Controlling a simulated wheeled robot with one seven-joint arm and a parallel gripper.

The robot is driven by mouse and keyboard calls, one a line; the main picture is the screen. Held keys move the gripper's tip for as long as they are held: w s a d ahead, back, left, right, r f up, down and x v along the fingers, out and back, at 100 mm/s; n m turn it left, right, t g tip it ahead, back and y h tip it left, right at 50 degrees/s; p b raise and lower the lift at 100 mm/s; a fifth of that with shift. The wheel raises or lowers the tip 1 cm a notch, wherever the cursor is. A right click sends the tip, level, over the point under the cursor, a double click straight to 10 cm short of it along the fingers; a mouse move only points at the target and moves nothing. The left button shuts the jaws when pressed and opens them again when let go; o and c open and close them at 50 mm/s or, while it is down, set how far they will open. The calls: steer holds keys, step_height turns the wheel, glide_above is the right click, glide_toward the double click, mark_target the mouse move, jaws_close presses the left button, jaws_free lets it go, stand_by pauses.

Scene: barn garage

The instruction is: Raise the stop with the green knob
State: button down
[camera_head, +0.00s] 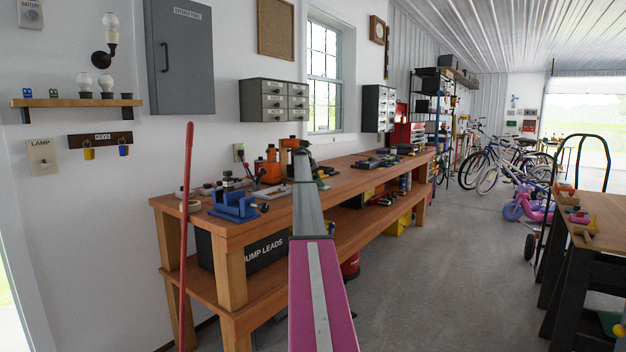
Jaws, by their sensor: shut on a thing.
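My arm reaches from the bottom middle out over the wooden workbench (375,170). My gripper (302,150) is small and dark at its far end, in front of an orange tool (288,146) on the bench. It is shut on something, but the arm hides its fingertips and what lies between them. A small green part (321,184) shows just right of my arm on the bench. I cannot tell whether it is the green knob of the stop. The stop itself cannot be made out.
A blue vise (235,205) and an orange bottle (271,166) stand on the bench left of my arm. A red pole (186,230) leans at the bench's left end. Open concrete floor (440,265) lies to the right, before another workbench (600,205).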

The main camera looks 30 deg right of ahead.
mark_target(318, 182)
steer(key=s+t, duration=0.1)
steer(key=r+m+t, duration=0.1)
steer(key=s+t+y, duration=0.1)
steer(key=shift+s+d+r+m+t, duration=0.15)
steer(key=shift+s+d+m+t, duration=0.15)
steer(key=shift+d+m, duration=0.1)
steer(key=shift+s+d+r+m+t+y, duration=0.1)
steer(key=shift+s+d+m+t+y, duration=0.15)
steer(key=shift+s+m+t, duration=0.25)
steer(key=shift+s+d+r+m+t+y, duration=0.1)
steer(key=shift+s+m+t+y, duration=0.15)
steer(key=shift+t, duration=0.35)
steer(key=shift+s+d+m+t, duration=0.3)
steer(key=shift+s+t, duration=0.25)
steer(key=shift+t, duration=0.25)
steer(key=c, duration=0.8)
jaws_free()
steer(key=v, duration=1)
steer(key=shift+s+r, duration=0.15)
steer(key=shift+s, duration=0.3)
